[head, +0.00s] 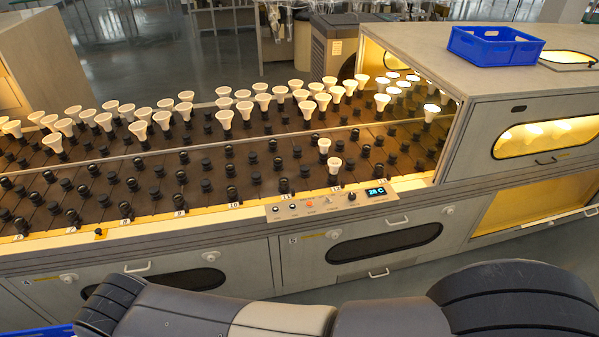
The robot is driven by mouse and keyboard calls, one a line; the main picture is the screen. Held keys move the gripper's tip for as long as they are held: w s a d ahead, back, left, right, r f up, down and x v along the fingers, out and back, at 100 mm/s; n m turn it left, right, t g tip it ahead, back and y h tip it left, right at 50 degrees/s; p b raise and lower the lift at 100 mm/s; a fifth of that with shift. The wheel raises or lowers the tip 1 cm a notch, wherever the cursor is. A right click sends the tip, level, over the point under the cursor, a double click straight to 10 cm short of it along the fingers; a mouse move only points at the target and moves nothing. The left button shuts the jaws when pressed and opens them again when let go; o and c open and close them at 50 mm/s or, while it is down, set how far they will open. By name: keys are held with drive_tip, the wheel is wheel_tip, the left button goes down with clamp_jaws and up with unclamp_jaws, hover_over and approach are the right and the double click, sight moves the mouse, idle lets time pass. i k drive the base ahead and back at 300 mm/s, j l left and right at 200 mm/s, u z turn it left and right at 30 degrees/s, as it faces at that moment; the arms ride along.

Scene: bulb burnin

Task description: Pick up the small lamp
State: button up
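Many white reflector lamps stand upright in black sockets on the dark rack of the burn-in bench. Two lamps stand apart from the rest near the front, behind the number labels: one lamp (324,146) and, just in front of it, another lamp (334,164). Both look small, but I cannot tell for certain which one is the small lamp. The other lamps (225,118) fill the back rows, some of them (431,112) lit near the hood.
The front rows of sockets (206,186) are mostly empty. A control panel (335,201) reading 28 C is on the front edge. A wooden hood (470,110) covers the right end, with a blue crate (494,62) on top. Doors with handles line the bench front.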

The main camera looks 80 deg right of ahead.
sight(334, 163)
drive_tip(key=z, duration=2.85)
